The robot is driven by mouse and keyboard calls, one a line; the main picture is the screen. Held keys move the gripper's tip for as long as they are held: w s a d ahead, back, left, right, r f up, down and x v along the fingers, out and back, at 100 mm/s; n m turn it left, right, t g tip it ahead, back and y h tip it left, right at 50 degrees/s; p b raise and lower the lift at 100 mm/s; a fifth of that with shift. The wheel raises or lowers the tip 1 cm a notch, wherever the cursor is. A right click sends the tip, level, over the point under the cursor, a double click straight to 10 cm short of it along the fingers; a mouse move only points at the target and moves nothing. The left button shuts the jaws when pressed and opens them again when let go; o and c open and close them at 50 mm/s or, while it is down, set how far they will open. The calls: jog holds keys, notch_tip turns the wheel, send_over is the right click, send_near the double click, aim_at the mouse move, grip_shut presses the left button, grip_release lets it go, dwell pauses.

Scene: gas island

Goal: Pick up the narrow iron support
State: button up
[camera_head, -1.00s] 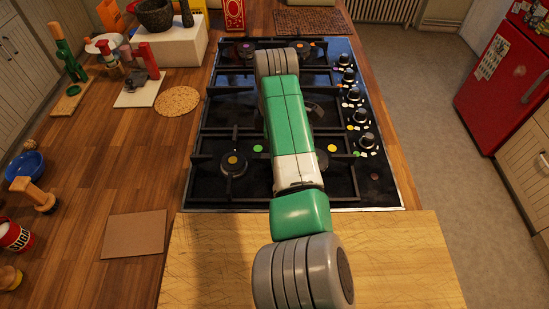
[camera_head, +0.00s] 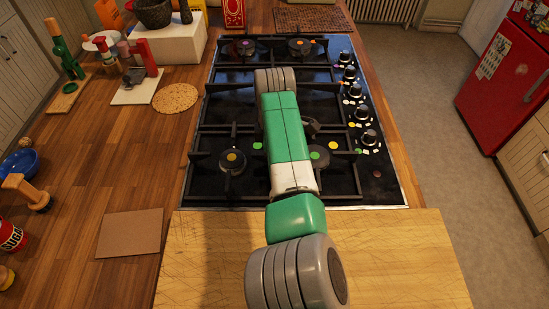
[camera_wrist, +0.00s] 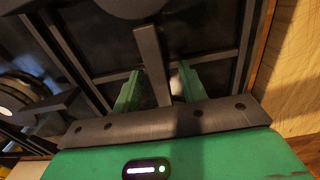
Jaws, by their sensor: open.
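The dark iron supports lie on the black gas hob (camera_head: 300,195); their bars (camera_head: 342,153) show on both sides of my arm in the camera_head view. I cannot tell for sure which one is the narrow iron support. In the wrist view a straight dark bar (camera_wrist: 153,62) of a support runs between the two green fingers of my gripper (camera_wrist: 158,84). The fingers are apart, one on each side of the bar, and contact cannot be made out. In the camera_head view my arm hides the middle of the hob and the fingers.
A wooden board (camera_head: 400,260) lies before the hob. Knobs (camera_head: 361,115) line its right edge. A red fridge (camera_head: 500,85) stands right.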

jog(key=shift+f, duration=0.15)
jog(key=shift+c, duration=0.2)
grip_shut()
dwell(1.3)
